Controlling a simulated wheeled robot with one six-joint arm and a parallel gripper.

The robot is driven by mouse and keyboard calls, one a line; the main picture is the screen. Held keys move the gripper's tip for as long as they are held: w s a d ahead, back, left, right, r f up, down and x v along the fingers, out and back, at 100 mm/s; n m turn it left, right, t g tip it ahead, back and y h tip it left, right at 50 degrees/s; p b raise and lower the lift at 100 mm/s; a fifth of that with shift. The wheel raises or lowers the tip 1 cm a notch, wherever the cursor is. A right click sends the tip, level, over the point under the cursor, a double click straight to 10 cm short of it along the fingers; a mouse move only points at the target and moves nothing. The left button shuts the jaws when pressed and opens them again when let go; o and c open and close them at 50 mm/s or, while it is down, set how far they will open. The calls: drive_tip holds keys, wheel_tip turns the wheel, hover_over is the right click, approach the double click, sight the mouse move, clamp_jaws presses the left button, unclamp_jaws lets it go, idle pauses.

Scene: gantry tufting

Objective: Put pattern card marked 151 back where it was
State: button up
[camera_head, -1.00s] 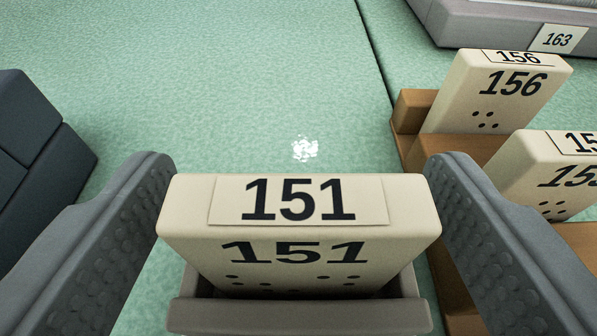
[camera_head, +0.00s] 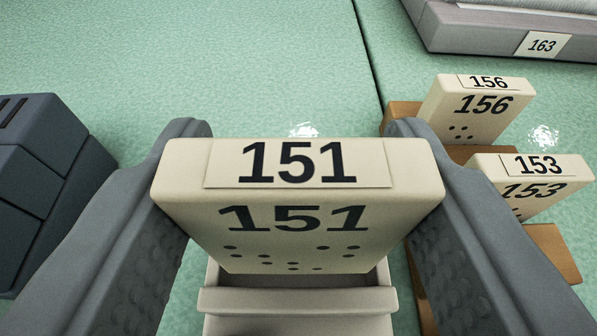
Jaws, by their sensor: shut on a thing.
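The cream pattern card marked 151 (camera_head: 298,218) is upright in the middle of the view, with its label on top and dark dots on its face. My gripper (camera_head: 298,190) is shut on it, one grey finger against each side. A pale grey holder (camera_head: 298,300) with a slot shows just below the card. The card's lower edge is at or just above the holder's opening; I cannot tell whether it is fully clear.
At right, a brown wooden rack (camera_head: 545,250) carries card 156 (camera_head: 485,108) and card 153 (camera_head: 533,180). A grey tray labelled 163 (camera_head: 470,25) is at the back right. A dark block-like unit (camera_head: 45,175) stands at left. The green surface (camera_head: 200,60) behind is clear.

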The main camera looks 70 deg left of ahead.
sight(299, 164)
wheel_tip(299, 164, up, 6)
drive_tip(key=shift+f, duration=0.15)
drive_tip(key=shift+w+d+r+m+t, duration=0.3)
drive_tip(key=shift+w+d+r, duration=0.1)
drive_tip(key=shift+w+r, duration=0.4)
drive_tip(key=w+d+r+m+t+h, duration=0.25)
drive_tip(key=w+d+m+t, duration=0.2)
drive_tip(key=w, duration=0.25)
drive_tip(key=shift+n+g+h, duration=0.25)
drive_tip(key=shift+n, duration=0.1)
drive_tip(key=shift+w+d+f, duration=0.1)
drive_tip(key=shift+d+f, duration=0.05)
drive_tip(key=shift+f, duration=1.6)
drive_tip(key=shift+s+d+f, duration=0.1)
drive_tip(key=shift+d+f, duration=0.05)
drive_tip(key=shift+f, duration=1.6)
drive_tip(key=shift+w+d+f, duration=0.1)
drive_tip(key=shift+d+f, duration=0.05)
drive_tip(key=shift+f, duration=1.6)
drive_tip(key=shift+f, duration=0.65)
drive_tip(key=o, duration=1)
drive_tip(key=shift+c, duration=0.2)
